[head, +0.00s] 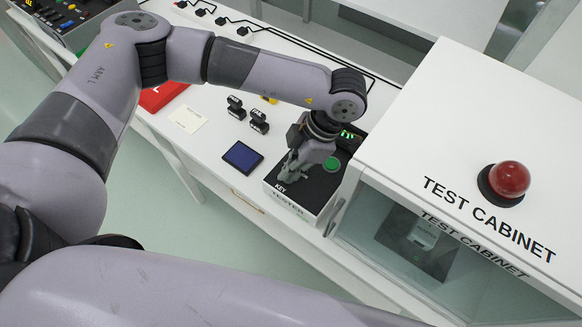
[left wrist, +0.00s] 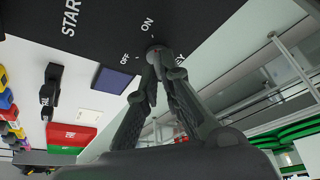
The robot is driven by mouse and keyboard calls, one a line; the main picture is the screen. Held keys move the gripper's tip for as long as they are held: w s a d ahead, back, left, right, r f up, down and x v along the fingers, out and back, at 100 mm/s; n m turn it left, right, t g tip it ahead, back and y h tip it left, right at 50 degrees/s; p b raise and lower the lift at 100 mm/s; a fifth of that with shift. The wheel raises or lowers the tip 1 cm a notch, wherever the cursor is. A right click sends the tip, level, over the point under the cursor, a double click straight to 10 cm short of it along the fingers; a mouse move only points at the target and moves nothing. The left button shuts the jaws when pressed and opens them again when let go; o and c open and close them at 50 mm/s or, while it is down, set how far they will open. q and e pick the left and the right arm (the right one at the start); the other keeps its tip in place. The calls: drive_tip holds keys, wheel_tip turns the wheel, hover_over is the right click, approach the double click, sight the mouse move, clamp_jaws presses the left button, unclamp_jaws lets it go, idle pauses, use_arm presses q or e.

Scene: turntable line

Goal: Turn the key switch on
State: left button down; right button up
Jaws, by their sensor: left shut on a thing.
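The key switch (left wrist: 155,50) is a small round piece on the black top panel of the tester box (head: 330,181), with OFF and ON printed beside it in the left wrist view. My left gripper (left wrist: 158,60) has its fingertips closed together on the key switch. In the head view my left gripper (head: 291,170) points down at the panel near the KEY label, and its fingers hide the key. Which mark the key points to cannot be told. My right gripper is not in view.
A green button (head: 332,163) and a lit green display (head: 349,135) are close to my gripper. The test cabinet (head: 428,110) with a red dome button (head: 509,179) stands right of the tester. A dark blue pad (head: 242,157) and black clips (head: 258,121) lie left.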

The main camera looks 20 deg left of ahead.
use_arm(q)
drive_tip(key=shift+w, duration=0.1)
drive_tip(key=c, duration=1.8)
unclamp_jaws()
wheel_tip(320, 180, up, 10)
